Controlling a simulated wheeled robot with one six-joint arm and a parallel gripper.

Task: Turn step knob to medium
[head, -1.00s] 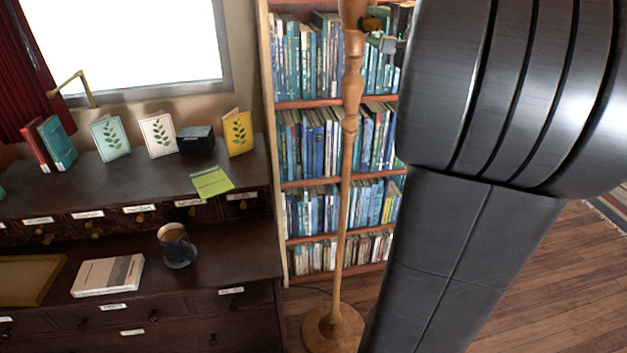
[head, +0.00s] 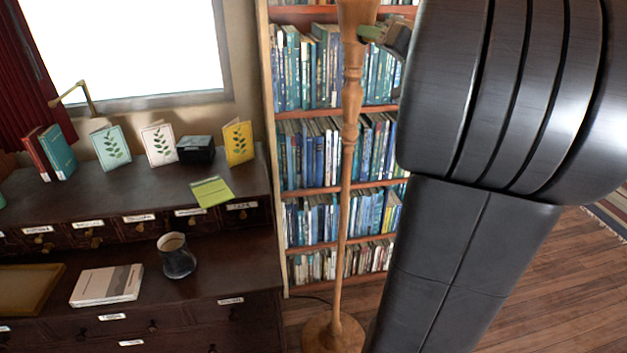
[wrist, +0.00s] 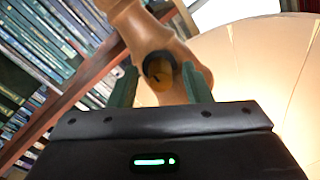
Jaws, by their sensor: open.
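The step knob (wrist: 160,68) is on the wooden lamp post (wrist: 140,30), with a dark ring and an amber-brown middle in the wrist view. My gripper (wrist: 161,84) is open, one green finger on each side of the knob, with gaps apparent between them. I cannot tell which setting the knob is at. In the head view the lamp post (head: 349,130) stands upright, and my gripper (head: 375,33) is beside its upper part, hiding the knob.
The glowing lampshade (wrist: 255,70) is close on the right in the wrist view. A bookcase (head: 281,180) stands behind the post. A dark desk (head: 235,265) with a mug (head: 177,258) and cards is at left. Wooden floor (head: 530,290) is open at right.

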